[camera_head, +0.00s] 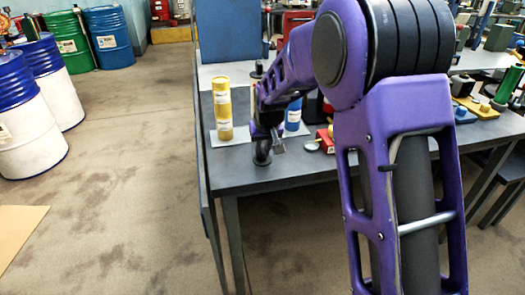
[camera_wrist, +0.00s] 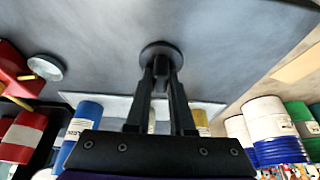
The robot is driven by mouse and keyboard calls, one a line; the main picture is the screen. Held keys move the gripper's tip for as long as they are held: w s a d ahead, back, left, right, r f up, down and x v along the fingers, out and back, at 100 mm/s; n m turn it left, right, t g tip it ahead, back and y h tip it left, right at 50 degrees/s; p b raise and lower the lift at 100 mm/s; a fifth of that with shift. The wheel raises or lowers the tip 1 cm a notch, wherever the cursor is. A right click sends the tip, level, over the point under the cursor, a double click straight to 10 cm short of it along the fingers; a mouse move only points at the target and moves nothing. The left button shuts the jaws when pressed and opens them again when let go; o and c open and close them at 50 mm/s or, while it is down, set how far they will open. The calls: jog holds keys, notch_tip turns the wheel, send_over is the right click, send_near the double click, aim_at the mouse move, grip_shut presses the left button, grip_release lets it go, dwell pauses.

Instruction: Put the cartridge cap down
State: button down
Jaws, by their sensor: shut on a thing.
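My gripper (camera_head: 263,147) points down near the front left of the grey table. In the wrist view my gripper (camera_wrist: 163,72) is shut on the stem of the cartridge cap (camera_wrist: 162,48), a dark round disc. In the head view the cap (camera_head: 262,159) sits at or just above the tabletop; I cannot tell whether it touches. A yellow cartridge (camera_head: 222,108) stands upright to its left, farther back, on a pale mat (camera_head: 215,139). A blue cartridge (camera_head: 293,115) stands behind and to the right, partly hidden by my arm.
A silver disc (camera_head: 312,147) lies right of the cap, beside a red object (camera_head: 326,137). The grey table (camera_head: 240,175) is bare around the cap, with its front and left edges close by. White-and-blue drums (camera_head: 30,125) stand on the floor at left. A blue box (camera_head: 226,30) stands behind.

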jog(key=shift+f, duration=0.15)
jog(key=c, duration=0.8)
grip_release()
jog(key=shift+s+r, duration=0.1)
jog(key=shift+r, duration=0.4)
jog(key=p+v, duration=0.1)
jog(key=v, duration=1)
jog(key=shift+s+d+r+p, duration=0.1)
jog(key=shift+s+r+p, duration=0.1)
jog(key=shift+p, duration=0.15)
